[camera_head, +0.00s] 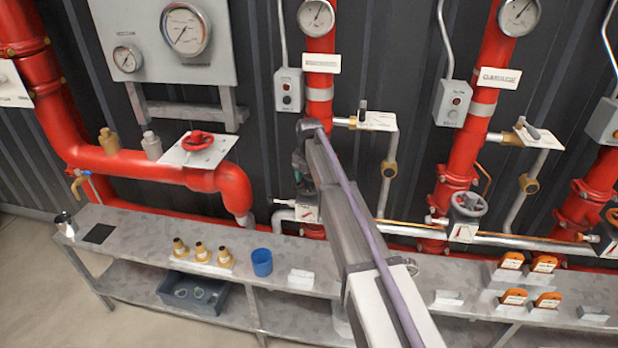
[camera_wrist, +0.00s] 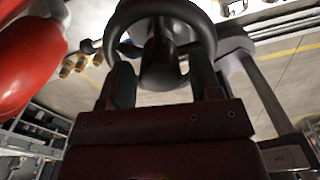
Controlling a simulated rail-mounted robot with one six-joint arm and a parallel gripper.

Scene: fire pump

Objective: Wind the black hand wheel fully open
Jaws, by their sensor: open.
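The black hand wheel (camera_wrist: 205,22) fills the top middle of the wrist view, seen close up with its hub and spokes. My gripper (camera_wrist: 162,72) is open, with one dark green finger on each side of the hub. The fingertips reach the near part of the rim; I cannot tell whether they touch it. In the head view my gripper (camera_head: 301,178) points down above a white indicator plate (camera_head: 307,214) on a red pipe. There the black wheel is hidden or too dark to make out.
A red hand wheel (camera_head: 198,140) is to the left and a grey hand wheel (camera_head: 468,204) to the right. A metal bench (camera_head: 140,232) below holds brass fittings (camera_head: 201,252), a blue cup (camera_head: 262,262) and orange-topped items (camera_head: 512,260). Red pipes and gauges line the wall behind.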

